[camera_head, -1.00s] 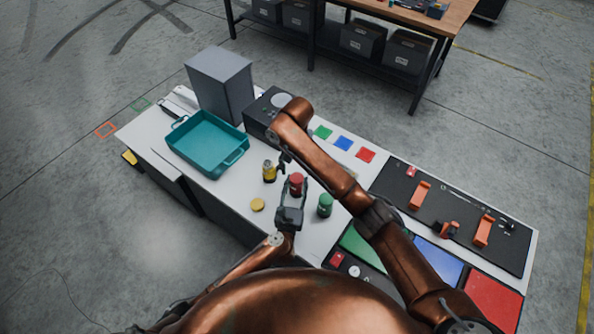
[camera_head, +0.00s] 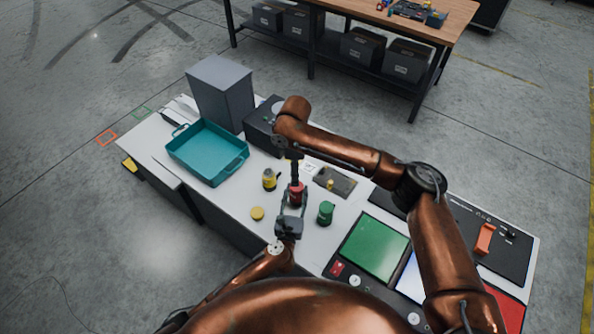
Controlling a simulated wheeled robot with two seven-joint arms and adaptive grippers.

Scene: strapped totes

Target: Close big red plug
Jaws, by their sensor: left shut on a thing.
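A red container (camera_head: 296,187) stands upright on the white table between the yellow and green ones. My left gripper (camera_head: 292,203) reaches it from the front and is shut on it. My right gripper (camera_head: 294,168) points down directly above the red container, close to its top. Its fingers are dark and small, so I cannot tell whether they are open or hold a plug. The top of the red container is partly hidden by the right gripper.
A yellow container (camera_head: 269,180) stands left, with a yellow disc (camera_head: 257,213) lying in front. A green container (camera_head: 325,213) stands right. A small grey tray (camera_head: 345,184) lies behind it. A teal bin (camera_head: 203,172) and grey box (camera_head: 221,93) occupy the left; a green panel (camera_head: 375,246) lies right.

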